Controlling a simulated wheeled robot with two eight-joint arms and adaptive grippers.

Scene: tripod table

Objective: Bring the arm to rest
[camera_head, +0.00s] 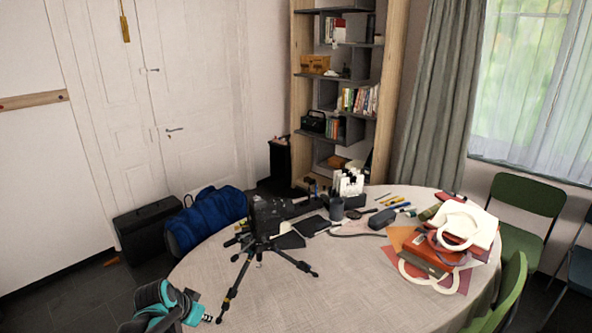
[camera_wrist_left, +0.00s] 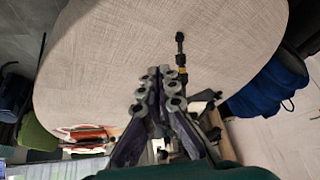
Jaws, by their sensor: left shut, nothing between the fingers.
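My left gripper (camera_head: 205,317) is low at the near left edge of the round table (camera_head: 330,300), with its teal and grey arm behind it. In the left wrist view its fingers (camera_wrist_left: 164,73) are together, with nothing between them. A black tripod (camera_head: 264,262) with a camera on top (camera_head: 266,215) stands on the table just beyond the gripper. One tripod leg (camera_wrist_left: 181,58) runs just beside the fingertips in the wrist view; whether they touch, I cannot tell. My right gripper is not seen.
A blue bag (camera_head: 208,218) and a black case (camera_head: 148,228) lie left of the table. Books and papers (camera_head: 440,250) are piled at its right, with pens and a grey case (camera_head: 380,222) behind. Green chairs (camera_head: 525,205) stand at the right. The table's near middle is bare.

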